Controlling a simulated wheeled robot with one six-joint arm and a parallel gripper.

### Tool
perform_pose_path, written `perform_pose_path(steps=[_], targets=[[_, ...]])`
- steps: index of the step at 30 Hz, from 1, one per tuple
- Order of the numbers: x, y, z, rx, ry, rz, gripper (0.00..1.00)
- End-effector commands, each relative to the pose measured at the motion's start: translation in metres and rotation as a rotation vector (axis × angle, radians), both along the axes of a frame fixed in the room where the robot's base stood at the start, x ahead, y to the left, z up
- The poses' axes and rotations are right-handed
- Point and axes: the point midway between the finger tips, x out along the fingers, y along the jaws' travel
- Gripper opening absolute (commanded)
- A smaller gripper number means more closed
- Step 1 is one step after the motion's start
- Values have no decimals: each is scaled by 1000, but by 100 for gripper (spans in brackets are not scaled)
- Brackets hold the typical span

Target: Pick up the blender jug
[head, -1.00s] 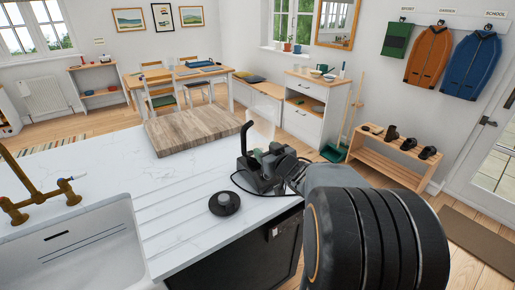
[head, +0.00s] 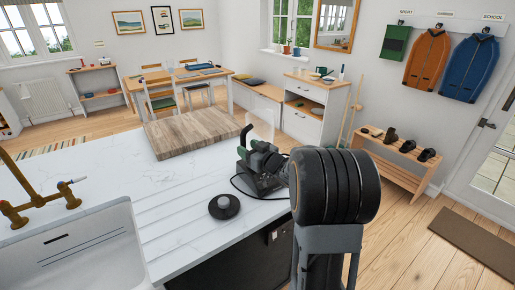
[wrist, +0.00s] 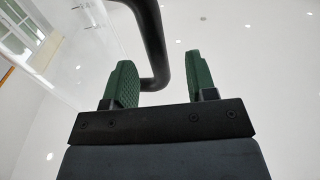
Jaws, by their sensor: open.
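The blender jug (head: 263,122) is clear and stands at the counter's far right corner, its lower part hidden behind my gripper. Its black handle (head: 243,139) shows on its left side. In the wrist view, the clear jug wall (wrist: 88,45) is at the upper left, and the black handle (wrist: 152,40) runs down and bends between my fingers. My gripper (wrist: 161,82) is open, with green pads on either side of the handle. The handle looks closer to the left pad; I cannot tell whether they touch. In the head view, my gripper (head: 250,162) is beside the jug.
A round black disc with a grey knob (head: 224,206) lies on the white counter (head: 120,180), with a dark cable near it. A wooden board (head: 192,132) lies behind. The sink (head: 80,250) and brass tap (head: 35,195) are at the left.

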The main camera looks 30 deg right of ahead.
Motion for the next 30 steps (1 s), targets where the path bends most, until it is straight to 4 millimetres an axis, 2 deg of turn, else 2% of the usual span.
perform_pose_path(steps=[12,22,30], targets=[[46,10,-1,0,0,-1,52],[50,11,-2,0,0,-3,52],[50,11,-2,0,0,-3,26]])
